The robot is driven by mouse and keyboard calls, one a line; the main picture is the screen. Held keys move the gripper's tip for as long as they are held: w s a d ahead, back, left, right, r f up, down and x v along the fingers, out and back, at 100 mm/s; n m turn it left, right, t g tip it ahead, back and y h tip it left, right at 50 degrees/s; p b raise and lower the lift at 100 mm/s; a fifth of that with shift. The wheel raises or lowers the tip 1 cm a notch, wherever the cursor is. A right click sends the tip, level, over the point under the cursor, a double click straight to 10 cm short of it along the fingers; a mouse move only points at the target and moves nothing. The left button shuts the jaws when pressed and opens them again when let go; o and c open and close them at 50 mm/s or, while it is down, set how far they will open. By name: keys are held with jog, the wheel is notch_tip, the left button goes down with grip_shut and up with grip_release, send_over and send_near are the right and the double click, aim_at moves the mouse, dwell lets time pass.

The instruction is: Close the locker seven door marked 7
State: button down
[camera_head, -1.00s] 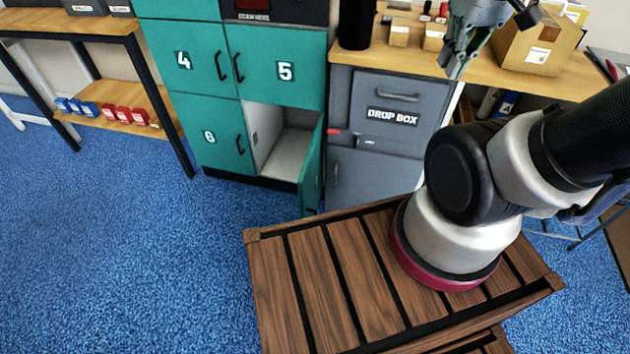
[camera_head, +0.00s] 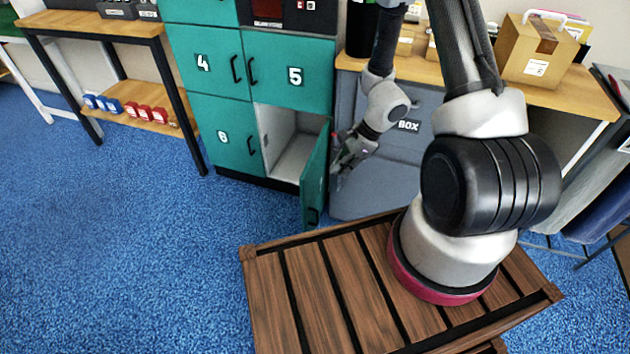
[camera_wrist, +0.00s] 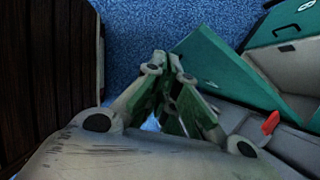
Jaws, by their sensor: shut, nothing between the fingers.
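The locker seven door (camera_head: 316,178) is a teal panel standing open at the lower right of the teal locker, swung out toward the room. Its compartment (camera_head: 291,148) is open, and its pale inside looks empty. My gripper (camera_head: 340,170) is shut and empty, just right of the door, in front of the drop box. In the wrist view the fingertips (camera_wrist: 172,62) point toward the blue floor, with the door (camera_wrist: 228,72) close on their right. I cannot tell whether they touch it. The number 7 is not readable.
The grey drop box (camera_head: 350,190) stands right of the open door, and its red latch (camera_wrist: 270,122) shows in the wrist view. The wooden slatted top (camera_head: 300,290) is in front. Blue floor (camera_head: 150,240) is clear at left. A worktop with a carton (camera_head: 535,50) is at right.

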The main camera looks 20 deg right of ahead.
jog(key=w+a+f+m+t+h, duration=0.1)
jog(key=w+a+f+m, duration=0.3)
jog(key=w+f, duration=0.4)
jog(key=shift+a+f+h, duration=0.4)
jog(key=shift+a+f, duration=0.1)
jog(key=shift+f, duration=0.5)
